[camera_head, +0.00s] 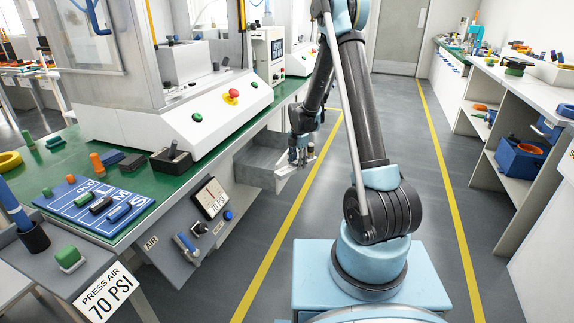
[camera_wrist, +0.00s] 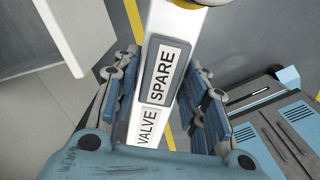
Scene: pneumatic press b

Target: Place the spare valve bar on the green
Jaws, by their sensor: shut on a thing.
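My gripper (camera_head: 301,150) reaches down at the front of the pulled-out grey drawer (camera_head: 257,165), under the bench. In the wrist view its blue-grey fingers (camera_wrist: 168,88) stand on both sides of a dark grey block labelled SPARE (camera_wrist: 165,75), which looks like the drawer's handle. This block is on a white strip, with a VALVE label (camera_wrist: 147,127) below it. The green bench top (camera_head: 75,147) is at the left in the head view. I cannot make out a separate spare valve bar in the drawer.
A blue board (camera_head: 75,203) with several dark and blue bars lies on the bench. The white press (camera_head: 205,115) with a red button stands behind it. A pressure gauge (camera_head: 211,197) sits on the bench front. The floor aisle on the right is clear up to white shelves (camera_head: 514,130).

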